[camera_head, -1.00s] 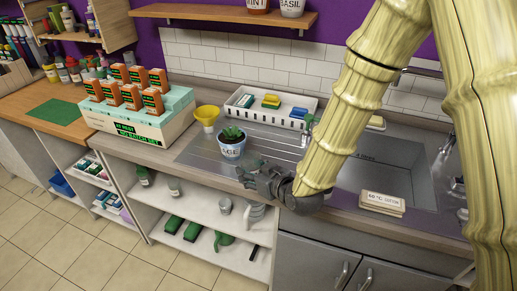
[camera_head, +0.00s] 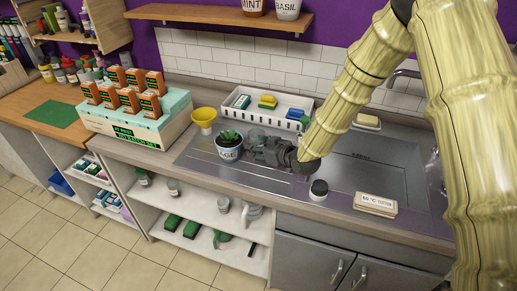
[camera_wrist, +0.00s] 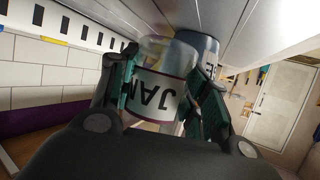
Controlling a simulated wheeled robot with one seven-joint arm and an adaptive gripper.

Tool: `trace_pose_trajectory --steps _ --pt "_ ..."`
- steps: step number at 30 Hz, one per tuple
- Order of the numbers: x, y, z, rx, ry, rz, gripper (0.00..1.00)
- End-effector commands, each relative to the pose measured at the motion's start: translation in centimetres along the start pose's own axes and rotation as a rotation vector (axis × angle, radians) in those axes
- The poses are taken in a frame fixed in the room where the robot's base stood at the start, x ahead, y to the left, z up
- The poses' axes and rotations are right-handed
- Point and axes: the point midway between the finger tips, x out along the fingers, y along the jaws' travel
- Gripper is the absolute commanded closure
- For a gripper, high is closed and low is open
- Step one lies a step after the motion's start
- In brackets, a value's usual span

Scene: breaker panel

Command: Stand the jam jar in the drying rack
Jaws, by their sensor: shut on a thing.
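The jam jar (camera_wrist: 158,92) shows in the wrist view as clear glass with a white label reading "JAM". My gripper (camera_head: 260,150) is shut on it; dark fingers lie on both sides of the label. In the head view the jar is hard to make out among the fingers. My gripper is over the ribbed metal drainboard, just right of the potted sage (camera_head: 229,146). The white slotted rack (camera_head: 262,117), which looks like the drying rack, stands behind it against the tiles, holding blue and yellow items.
A yellow funnel-like cup (camera_head: 204,116) stands left of the rack. A dark-lidded jar (camera_head: 318,190) and a labelled block (camera_head: 375,203) stand at the counter's front edge. The sink (camera_head: 372,180) is at right. A shelf (camera_head: 225,16) hangs above.

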Motion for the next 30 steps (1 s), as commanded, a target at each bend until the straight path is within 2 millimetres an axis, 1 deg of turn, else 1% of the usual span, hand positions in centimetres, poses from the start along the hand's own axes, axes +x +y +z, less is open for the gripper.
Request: trace_pose_trajectory --steps 7,12,17,30 --pt "0.8 1.3 -0.2 0.000 0.000 -0.001 0.89" --pt "1.5 1.1 1.5 0.001 -0.002 -0.002 0.89" --pt "2.0 1.1 2.7 -0.001 -0.001 -0.002 0.89" --pt "2.2 1.1 3.2 -0.001 0.000 -0.002 0.89"
